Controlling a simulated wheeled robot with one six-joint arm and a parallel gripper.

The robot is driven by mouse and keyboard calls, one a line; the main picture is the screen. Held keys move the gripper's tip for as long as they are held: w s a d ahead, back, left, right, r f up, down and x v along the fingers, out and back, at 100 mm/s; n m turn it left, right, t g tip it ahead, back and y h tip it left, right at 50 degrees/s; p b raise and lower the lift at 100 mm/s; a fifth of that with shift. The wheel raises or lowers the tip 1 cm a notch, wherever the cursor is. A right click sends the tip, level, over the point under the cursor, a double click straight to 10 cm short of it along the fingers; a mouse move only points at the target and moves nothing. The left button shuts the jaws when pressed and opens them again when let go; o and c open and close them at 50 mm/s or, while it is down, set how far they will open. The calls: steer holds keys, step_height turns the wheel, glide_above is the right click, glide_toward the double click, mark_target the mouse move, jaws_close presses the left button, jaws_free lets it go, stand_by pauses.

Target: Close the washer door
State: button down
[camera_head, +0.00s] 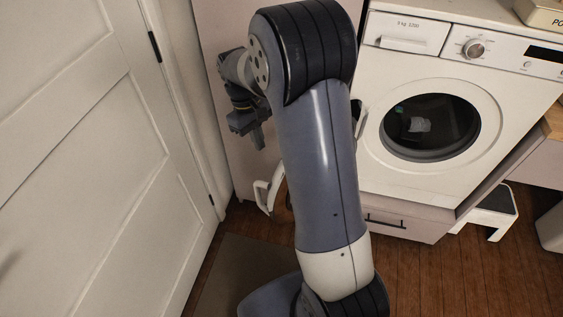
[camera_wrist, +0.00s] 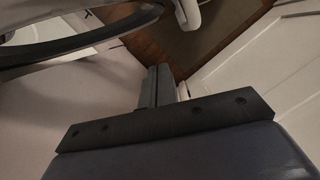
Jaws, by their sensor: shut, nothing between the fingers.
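The white washer (camera_head: 395,172) stands at the right in the head view, its round dark opening (camera_head: 430,125) facing out. Its door (camera_head: 264,196) stands swung open to the left. My arm hides most of it; a white handle-like edge shows left of the arm. In the wrist view, part of the door's curved rim (camera_wrist: 75,44) is at the upper left and a white handle (camera_wrist: 187,13) at the top. My gripper (camera_head: 259,140) is shut and empty, left of the washer and above the door's handle edge. Its fingers (camera_wrist: 155,86) show apart from the rim in the wrist view.
A white panelled door (camera_head: 90,150) fills the left side. A dark mat (camera_head: 225,275) lies on the brown wood floor. A drawer (camera_head: 385,222) is under the washer. A small step stool (camera_head: 490,208) stands at the right, and a box (camera_head: 543,12) sits on top of the washer.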

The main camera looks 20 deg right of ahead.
mark_target(276, 172)
steer(key=shift+s+d+f, duration=0.45)
steer(key=shift+s+f, duration=0.5)
steer(key=shift+f, duration=0.45)
steer(key=shift+s+d+f, duration=0.45)
steer(key=shift+s+f, duration=0.45)
steer(key=shift+f, duration=0.55)
steer(key=shift+s+d+f, duration=0.45)
steer(key=shift+s+f, duration=0.5)
steer(key=shift+f, duration=0.45)
